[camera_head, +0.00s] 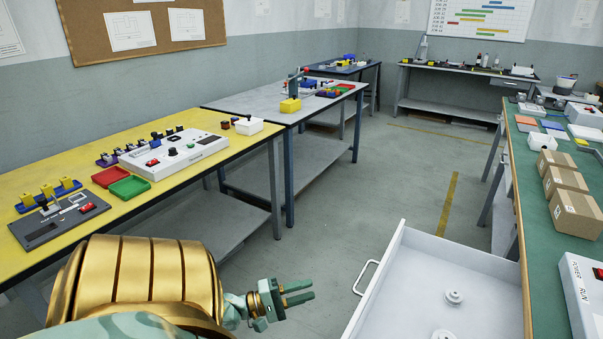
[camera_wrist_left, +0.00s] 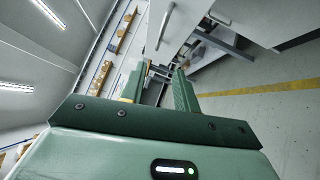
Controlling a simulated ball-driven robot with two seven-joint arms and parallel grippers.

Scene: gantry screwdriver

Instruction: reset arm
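My left gripper (camera_head: 297,293) is in the lower middle of the head view, past my gold and green arm. It is above the floor, to the left of the open white drawer (camera_head: 440,275), and apart from the drawer handle. Its two green fingers are spread with nothing between them. In the left wrist view the fingers (camera_wrist_left: 160,88) also stand apart and empty, with the white drawer front beyond them, seen tilted. My right gripper is not in either view.
A yellow-topped bench (camera_head: 150,188) with devices and bins runs along the left. A green-topped bench (camera_head: 550,190) with cardboard boxes (camera_head: 576,213) stands at the right, beside the drawer. Round white parts (camera_head: 454,297) lie in the drawer. The grey floor (camera_head: 385,185) between the benches is clear.

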